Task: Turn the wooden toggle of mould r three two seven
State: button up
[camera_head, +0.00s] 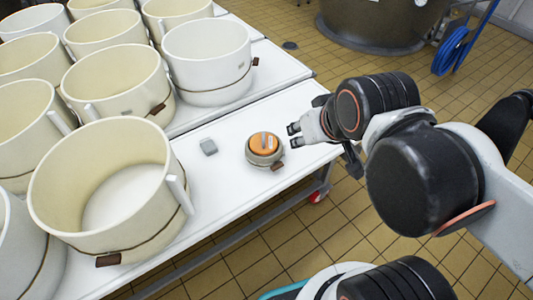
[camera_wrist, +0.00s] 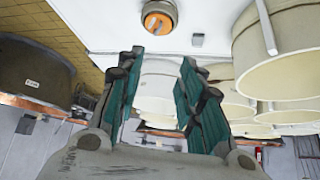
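A small round grey pot (camera_head: 262,160) stands on the white table, with an orange-brown top (camera_head: 257,146) crossed by a pale grey bar. A brown tab (camera_head: 278,165) sits low on its side. It also shows at the top of the wrist view (camera_wrist: 159,17). I cannot read any number on it, so I cannot tell whether it is mould r327. My gripper (camera_head: 295,135) is just right of the pot in the head view, apart from it. In the wrist view my gripper (camera_wrist: 161,58) has its two fingers spread, with nothing between them.
Several large cream moulds with brown tabs, one being the front mould (camera_head: 75,232), crowd the table's left side. A small grey block (camera_head: 208,147) lies left of the pot. The white tabletop (camera_head: 225,190) is clear around it. A dark vat (camera_head: 385,22) stands behind on the tiled floor.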

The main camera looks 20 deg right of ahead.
jog(key=shift+c, duration=0.3)
jog(key=c, duration=0.5)
jog(key=shift+w+r, duration=0.1)
jog(key=shift+w, duration=0.15)
grip_shut()
jog(key=m+g+p, duration=0.2)
jog(key=m+g, duration=0.4)
jog(key=m, duration=0.5)
send_over(277, 166)
jog(key=d, duration=0.2)
notch_tip(277, 166, down, 17)
jog(key=f+m+b, duration=0.1)
jog(key=f, duration=0.7)
jog(key=f+m+b, duration=0.1)
jog(key=f+b, duration=0.1)
jog(key=f, duration=0.7)
jog(key=w+d+f+m+g+b, duration=0.1)
jog(key=f+b, duration=0.1)
jog(key=f, duration=0.7)
